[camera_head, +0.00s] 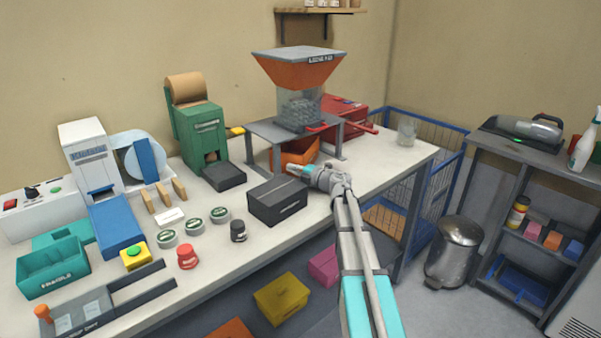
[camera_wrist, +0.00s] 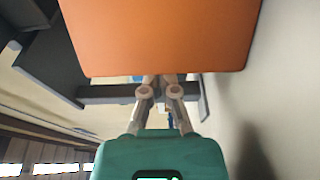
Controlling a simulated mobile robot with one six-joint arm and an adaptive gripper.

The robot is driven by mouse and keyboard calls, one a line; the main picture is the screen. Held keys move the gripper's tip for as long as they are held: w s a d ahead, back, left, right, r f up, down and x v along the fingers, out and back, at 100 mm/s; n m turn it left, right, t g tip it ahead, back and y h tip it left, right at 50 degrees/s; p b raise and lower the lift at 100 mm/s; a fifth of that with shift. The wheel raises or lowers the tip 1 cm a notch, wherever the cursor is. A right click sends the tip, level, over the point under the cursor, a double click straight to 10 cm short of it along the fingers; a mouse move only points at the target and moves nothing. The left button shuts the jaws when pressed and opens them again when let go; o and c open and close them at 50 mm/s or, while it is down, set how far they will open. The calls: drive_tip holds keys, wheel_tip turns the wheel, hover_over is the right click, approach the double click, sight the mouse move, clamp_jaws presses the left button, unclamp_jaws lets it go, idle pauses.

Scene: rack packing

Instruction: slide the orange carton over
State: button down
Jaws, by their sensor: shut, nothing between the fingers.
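The orange carton (camera_head: 301,150) sits on the bench under the grey stand of the hopper, partly hidden by the stand and its legs. In the wrist view the orange carton (camera_wrist: 160,35) fills the upper middle, very close to the camera. My gripper (camera_head: 293,168) is low at the near side of the carton, beside a stand leg. In the wrist view my gripper (camera_wrist: 160,80) has its fingers together at the carton's lower edge, with nothing held. The tips are partly hidden there, so I cannot tell whether they touch the carton.
The grey stand (camera_head: 270,131) bears the hopper (camera_head: 299,70) above the carton. A black box (camera_head: 278,201) stands just left of my gripper. A red toolbox (camera_head: 345,115) is behind the stand.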

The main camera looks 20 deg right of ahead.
drive_tip(key=shift+w+a, duration=0.4)
drive_tip(key=shift+w, duration=0.2)
drive_tip(key=shift+w+d, duration=0.15)
drive_tip(key=shift+d, duration=0.35)
drive_tip(key=shift+w+d, duration=0.15)
drive_tip(key=shift+d, duration=0.35)
drive_tip(key=shift+s, duration=0.1)
